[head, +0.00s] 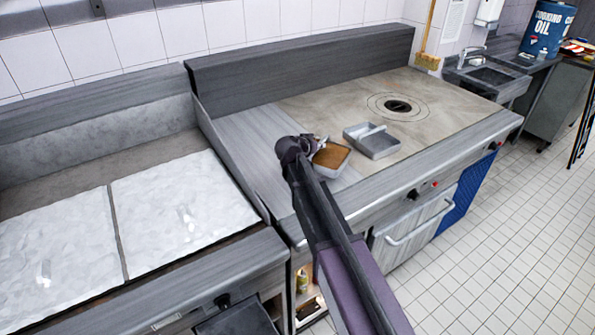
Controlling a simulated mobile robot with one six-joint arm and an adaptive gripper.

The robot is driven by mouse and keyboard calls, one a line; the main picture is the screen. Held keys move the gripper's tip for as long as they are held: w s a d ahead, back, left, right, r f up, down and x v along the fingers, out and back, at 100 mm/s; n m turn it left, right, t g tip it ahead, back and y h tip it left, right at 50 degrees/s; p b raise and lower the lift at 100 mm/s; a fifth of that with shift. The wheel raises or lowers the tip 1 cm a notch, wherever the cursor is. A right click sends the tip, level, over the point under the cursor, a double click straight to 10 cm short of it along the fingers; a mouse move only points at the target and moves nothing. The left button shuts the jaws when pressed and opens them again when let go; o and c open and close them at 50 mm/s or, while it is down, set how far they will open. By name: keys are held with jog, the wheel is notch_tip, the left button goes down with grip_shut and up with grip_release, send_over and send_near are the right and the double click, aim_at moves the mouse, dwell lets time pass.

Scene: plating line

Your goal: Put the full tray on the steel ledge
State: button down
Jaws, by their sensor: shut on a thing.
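The full tray (333,158) is a small metal tray filled with something brown. It is at my gripper (319,143), which is shut on its far left edge. The tray looks level, over or on the right side of the steel ledge (249,142), near the border with the tan top. I cannot tell whether its bottom touches the surface. My arm hides part of the ledge in front of the gripper, and the wrist covers most of the fingers.
A second grey metal tray (377,148), with a bar across it, stands to the right on the tan cooktop (440,112), near a round burner opening (398,106). The ledge left of my gripper is clear. A raised steel side panel (229,160) bounds it on the left.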

jog(key=a+r+m+h+p, duration=0.1)
jog(key=a+r+p, duration=0.3)
jog(key=a, duration=0.3)
jog(key=shift+r+g+p, duration=0.3)
jog(key=shift+r+p, duration=0.05)
jog(key=shift+r, duration=0.05)
notch_tip(320, 180, down, 6)
jog(key=b, duration=0.6)
jog(key=shift+f, duration=0.15)
dwell(0.4)
jog(key=shift+f+b, duration=1.9)
jog(key=shift+b, duration=0.15)
jog(key=shift+f, duration=0.15)
